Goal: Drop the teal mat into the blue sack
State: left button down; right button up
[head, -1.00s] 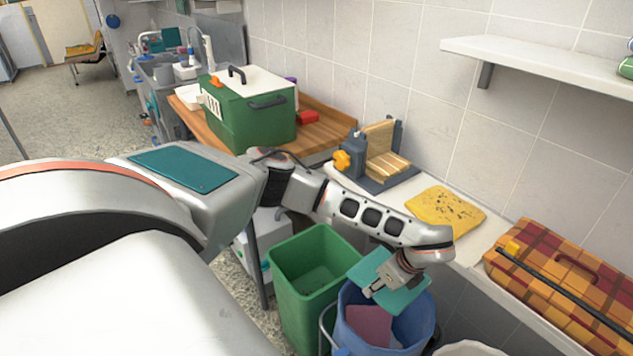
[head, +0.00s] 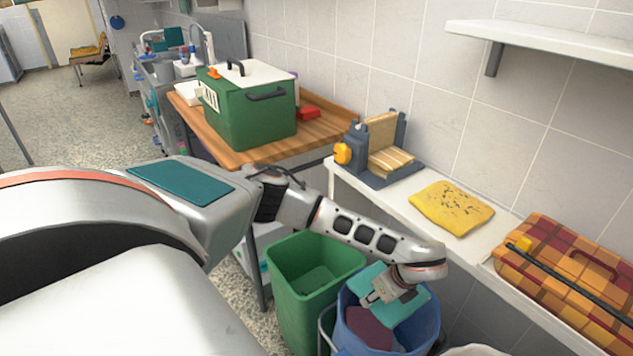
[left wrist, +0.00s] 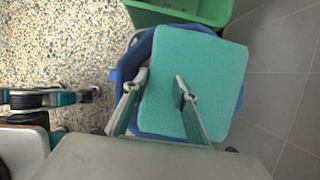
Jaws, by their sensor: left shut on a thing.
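The teal mat (head: 406,306) is a flat square pad, held over the mouth of the blue sack (head: 432,335). My left gripper (head: 385,294) is shut on the mat, and its hand points down toward the sack. In the left wrist view the mat (left wrist: 195,75) covers most of the opening, with the blue rim (left wrist: 128,66) showing around it. The two fingers of the left gripper (left wrist: 160,90) lie against the mat. A dull purple-red piece (head: 368,328) lies inside the sack. My right gripper is not in view.
A green bin (head: 300,300) stands just left of the sack. Behind are a white counter (head: 375,200) with a yellow spotted cloth (head: 452,207), a grey device with wooden slats (head: 387,158) and a plaid case (head: 570,275). A green carrier (head: 250,115) sits on a wooden table.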

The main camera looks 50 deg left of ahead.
pick_arm(q)
jog(key=shift+r, duration=0.1)
jog(key=c, duration=1.5)
grip_release()
jog(key=v, duration=1.2)
